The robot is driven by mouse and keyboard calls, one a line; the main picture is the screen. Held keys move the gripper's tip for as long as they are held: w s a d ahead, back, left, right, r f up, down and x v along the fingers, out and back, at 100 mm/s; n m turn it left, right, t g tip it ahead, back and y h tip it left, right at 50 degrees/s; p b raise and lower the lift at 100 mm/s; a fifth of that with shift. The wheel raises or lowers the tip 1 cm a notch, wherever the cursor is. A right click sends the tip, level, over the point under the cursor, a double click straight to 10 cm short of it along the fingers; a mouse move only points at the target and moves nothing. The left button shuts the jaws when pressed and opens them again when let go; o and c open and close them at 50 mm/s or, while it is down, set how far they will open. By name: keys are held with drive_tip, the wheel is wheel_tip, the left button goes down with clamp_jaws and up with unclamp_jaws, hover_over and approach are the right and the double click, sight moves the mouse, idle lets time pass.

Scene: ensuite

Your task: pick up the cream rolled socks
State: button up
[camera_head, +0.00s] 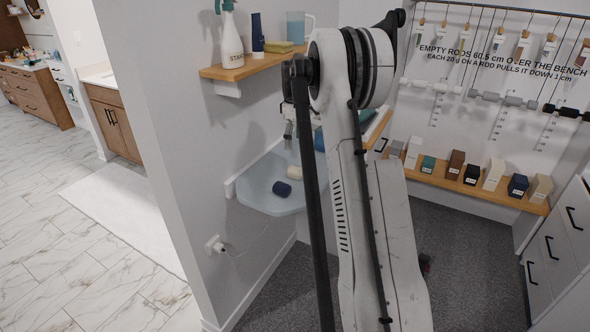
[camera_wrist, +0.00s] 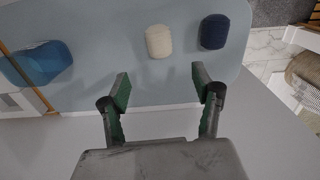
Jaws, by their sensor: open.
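The cream rolled socks (camera_wrist: 159,41) are a short cream roll on a pale blue-grey surface. In the head view the cream roll (camera_head: 294,172) lies on the light blue corner shelf, close to the wall side. A navy roll (camera_wrist: 214,31) lies just right of it in the wrist view. My gripper (camera_wrist: 160,84) is open and empty, with its green-padded fingers spread apart. In the wrist view the cream socks are beyond the fingertips, roughly centred between them, and not touched. In the head view my arm hides most of the gripper.
A blue translucent container (camera_wrist: 42,62) stands at the left in the wrist view. In the head view, a wooden shelf (camera_head: 255,66) with a spray bottle (camera_head: 231,38) is above the corner shelf. A lower ledge (camera_head: 468,184) holds several small boxes.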

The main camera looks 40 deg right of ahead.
sight(296, 168)
drive_tip(key=f, duration=0.6)
drive_tip(key=d+f+p, duration=0.1)
drive_tip(key=f, duration=0.2)
drive_tip(key=shift+s+a+f+p, duration=0.15)
drive_tip(key=shift+f+p, duration=0.15)
drive_tip(key=shift+f, duration=1.05)
drive_tip(key=shift+a+f+p, duration=0.15)
drive_tip(key=shift+f+p, duration=0.15)
drive_tip(key=shift+f, duration=1.05)
drive_tip(key=c, duration=1.3)
